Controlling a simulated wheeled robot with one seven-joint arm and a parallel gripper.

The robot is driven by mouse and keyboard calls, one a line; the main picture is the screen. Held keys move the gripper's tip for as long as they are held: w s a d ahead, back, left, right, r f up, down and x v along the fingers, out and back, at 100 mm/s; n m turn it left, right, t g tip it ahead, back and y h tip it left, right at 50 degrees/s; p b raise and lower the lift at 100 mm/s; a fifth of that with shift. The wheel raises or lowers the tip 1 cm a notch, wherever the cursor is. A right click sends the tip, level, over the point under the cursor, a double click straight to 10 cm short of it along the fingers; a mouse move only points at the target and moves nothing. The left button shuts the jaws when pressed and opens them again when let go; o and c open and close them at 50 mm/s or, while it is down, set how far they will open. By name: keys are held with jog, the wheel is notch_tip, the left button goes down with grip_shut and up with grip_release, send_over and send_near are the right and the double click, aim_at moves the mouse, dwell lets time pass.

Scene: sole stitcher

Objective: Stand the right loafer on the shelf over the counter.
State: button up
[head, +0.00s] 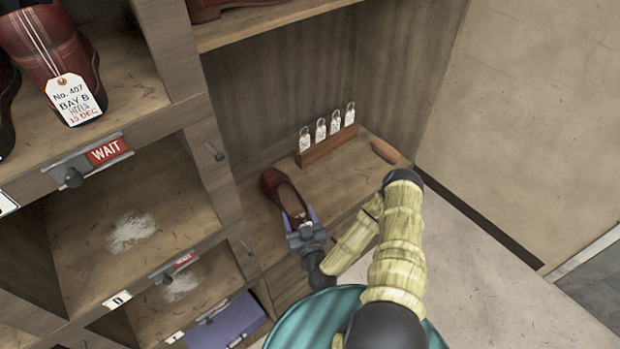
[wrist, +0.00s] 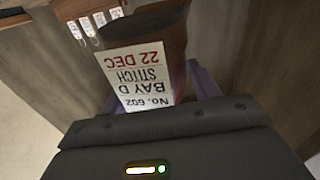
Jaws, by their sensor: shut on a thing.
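A dark red loafer (head: 284,191) is at my gripper, over the left part of the wooden counter (head: 335,187). My gripper (head: 302,222) is shut on the loafer at its near end. In the wrist view the loafer (wrist: 160,22) carries a white tag (wrist: 140,75) reading No. 602, BAY D, STITCH, 22 DEC. I cannot tell whether the loafer touches the counter. The shelf (head: 260,22) over the counter shows at the top of the head view, with part of a red shoe (head: 225,8) on it at the left.
A wooden rack with several white tags (head: 328,140) stands at the counter's back, with a brown brush-like block (head: 386,150) to its right. Cubbies fill the left; one holds a red boot (head: 50,45) tagged No. 407. A WAIT plate (head: 107,150) marks the divider.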

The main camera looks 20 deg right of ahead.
jog(key=shift+s, duration=0.1)
jog(key=shift+w+d+f+b, duration=0.2)
jog(key=shift+w+b, duration=0.2)
jog(key=shift+b, duration=0.3)
jog(key=w+d+r+n+y+b, duration=0.1)
jog(key=w+d+b, duration=0.5)
jog(key=b, duration=1.4)
jog(key=shift+w+d+r+n+y+b, duration=0.15)
jog(key=shift+w+d+n+y+b, duration=0.35)
jog(key=shift+w+y, duration=0.55)
jog(key=shift+s+a, duration=0.1)
jog(key=shift+s, duration=0.05)
jog(key=shift+f, duration=3.05)
